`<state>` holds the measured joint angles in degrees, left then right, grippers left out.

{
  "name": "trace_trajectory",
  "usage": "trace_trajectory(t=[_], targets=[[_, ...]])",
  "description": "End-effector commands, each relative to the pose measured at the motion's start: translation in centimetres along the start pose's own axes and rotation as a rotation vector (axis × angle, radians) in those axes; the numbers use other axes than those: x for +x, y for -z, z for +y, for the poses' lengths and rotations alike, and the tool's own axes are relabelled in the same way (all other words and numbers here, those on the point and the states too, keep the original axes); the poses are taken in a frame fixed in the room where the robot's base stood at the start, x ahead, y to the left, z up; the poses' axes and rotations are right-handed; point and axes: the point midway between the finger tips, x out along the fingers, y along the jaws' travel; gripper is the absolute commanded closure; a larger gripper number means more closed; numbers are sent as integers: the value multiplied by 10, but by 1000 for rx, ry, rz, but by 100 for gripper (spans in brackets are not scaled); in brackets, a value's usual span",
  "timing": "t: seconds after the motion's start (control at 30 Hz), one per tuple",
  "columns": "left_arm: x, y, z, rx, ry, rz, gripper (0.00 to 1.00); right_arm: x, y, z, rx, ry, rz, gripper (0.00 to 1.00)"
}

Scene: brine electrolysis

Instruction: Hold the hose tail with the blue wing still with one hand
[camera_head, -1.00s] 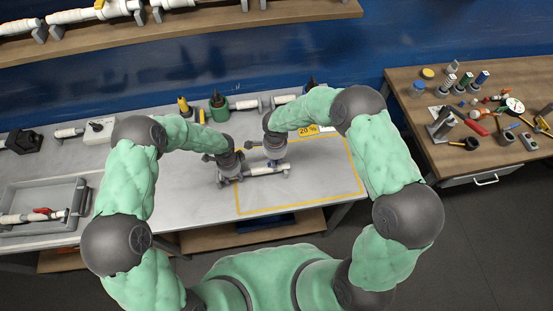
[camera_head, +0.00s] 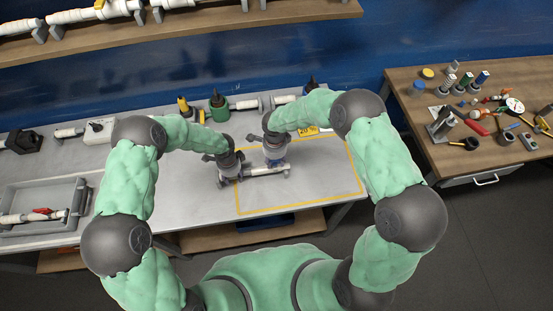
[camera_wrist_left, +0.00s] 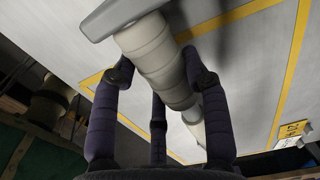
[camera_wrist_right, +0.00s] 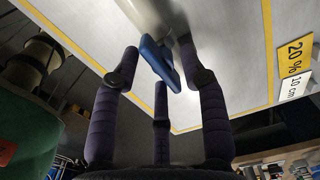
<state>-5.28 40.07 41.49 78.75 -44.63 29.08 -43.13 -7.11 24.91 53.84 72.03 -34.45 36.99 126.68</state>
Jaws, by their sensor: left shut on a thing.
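A white pipe piece (camera_head: 262,172), the hose tail, lies level over the table inside the yellow outline. My left gripper (camera_head: 231,172) is over its left end. In the left wrist view the fingers (camera_wrist_left: 160,68) are shut on the thick white body of the hose tail (camera_wrist_left: 152,45), one on each side. My right gripper (camera_head: 275,160) is over the right part of the pipe. In the right wrist view the blue wing (camera_wrist_right: 160,62) sits between its spread fingers (camera_wrist_right: 160,58), with a gap on the left side. Contact on the right side is unclear.
A yellow outline (camera_head: 300,208) marks the table, with a "20 %" label (camera_wrist_right: 296,58) at its edge. Bottles and pipe parts stand along the back. A grey tray (camera_head: 40,230) is at the left, and a wooden side table (camera_head: 400,90) at the right. The outline's front right is clear.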

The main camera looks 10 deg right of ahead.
Motion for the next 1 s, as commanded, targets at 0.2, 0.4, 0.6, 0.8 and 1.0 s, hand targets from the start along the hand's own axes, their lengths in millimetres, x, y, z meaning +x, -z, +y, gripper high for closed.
trace_trajectory(t=[0.2, 0.4, 0.6, 0.8, 1.0], targets=[[1, 0, 1, 1, -3, 0, 99, -2, 0, 0, -1, 0, 0, 57], [1, 0, 1, 0, -3, 0, 99, -27, 0, -1, -2, 3, 0, 57], [1, 0, 1, 0, -3, 0, 99, -67, 0, -1, -1, 4, 0, 57], [1, 0, 1, 0, -3, 0, 99, -100, 0, 0, 0, 1, -1, 57], [1, 0, 1, 0, -2, 0, 99, -117, 0, 0, -1, 0, 0, 57]])
